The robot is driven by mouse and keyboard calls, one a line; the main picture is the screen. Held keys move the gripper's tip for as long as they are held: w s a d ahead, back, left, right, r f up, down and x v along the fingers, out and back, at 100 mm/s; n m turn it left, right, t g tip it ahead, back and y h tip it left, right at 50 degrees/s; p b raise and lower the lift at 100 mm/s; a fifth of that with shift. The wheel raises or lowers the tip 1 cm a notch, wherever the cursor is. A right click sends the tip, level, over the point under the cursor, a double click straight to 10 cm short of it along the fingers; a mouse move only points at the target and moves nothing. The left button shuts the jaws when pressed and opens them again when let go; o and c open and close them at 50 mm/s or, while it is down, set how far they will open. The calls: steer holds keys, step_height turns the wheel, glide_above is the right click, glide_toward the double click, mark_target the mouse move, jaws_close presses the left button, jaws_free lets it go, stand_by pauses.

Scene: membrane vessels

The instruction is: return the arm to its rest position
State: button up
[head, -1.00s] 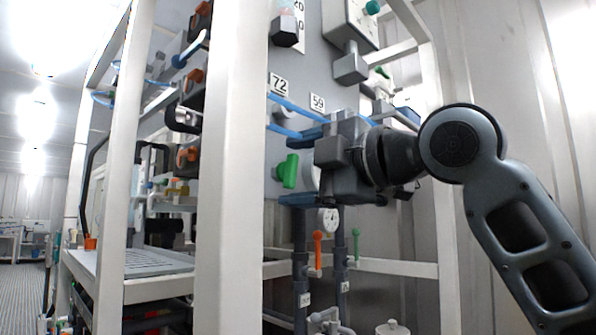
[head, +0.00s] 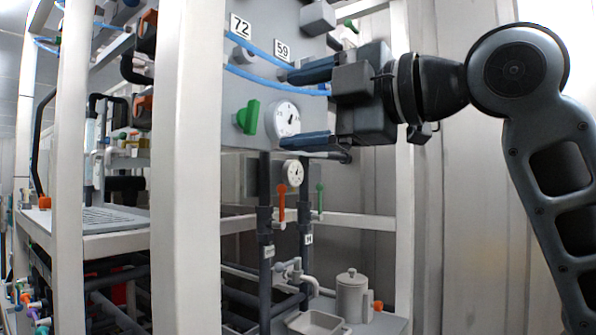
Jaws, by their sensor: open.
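My gripper (head: 308,106) is at the right of the head view, at the end of my dark grey arm. Its two blue-grey fingers point left and are spread wide apart, with nothing between them. Behind the gap, on the grey panel (head: 262,125), is a round white gauge (head: 286,119). A green valve handle (head: 248,117) sits on the panel just left of the fingers. I cannot tell how far the fingertips are from the panel.
A white frame post (head: 185,170) stands left of the panel. Below are dark pipes with an orange handle (head: 282,201) and a green handle (head: 319,197). A bare wall (head: 455,200) is at the right.

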steer(key=w+d+f+m+t+h+p, duration=0.1)
steer(key=d+f+m+t, duration=0.2)
steer(key=f+m, duration=0.45)
steer(key=w+d+f+m+t+h, duration=0.15)
steer(key=f+m, duration=0.35)
steer(key=f, duration=0.5)
steer(key=s+d+f+m+t+h+p, duration=0.1)
steer(key=s+d+f+m+h, duration=0.15)
steer(key=f, duration=0.35)
steer(key=s+d+f+m+t+h, duration=0.1)
steer(key=s+d+f+m+h, duration=0.1)
steer(key=s+f+m, duration=0.35)
steer(key=s+d+f+m+t+h+p, duration=0.1)
steer(key=d+f+m+h, duration=0.1)
steer(key=f, duration=0.5)
steer(key=s+d+f+m+g+h, duration=0.1)
steer(key=s+d+f+m+h, duration=0.1)
steer(key=s+f, duration=0.45)
steer(key=s+d+f+m+g+h, duration=0.1)
steer(key=s+d+f+m+h, duration=0.2)
steer(key=s, duration=0.7)
steer(key=s+d+g+p, duration=0.1)
steer(key=s+d+p, duration=0.1)
steer(key=s, duration=1.6)
steer(key=shift+s+d+f+n+g, duration=0.15)
steer(key=shift+s+d+n+g, duration=0.2)
steer(key=shift+d, duration=0.3)
steer(key=shift+w, duration=0.1)
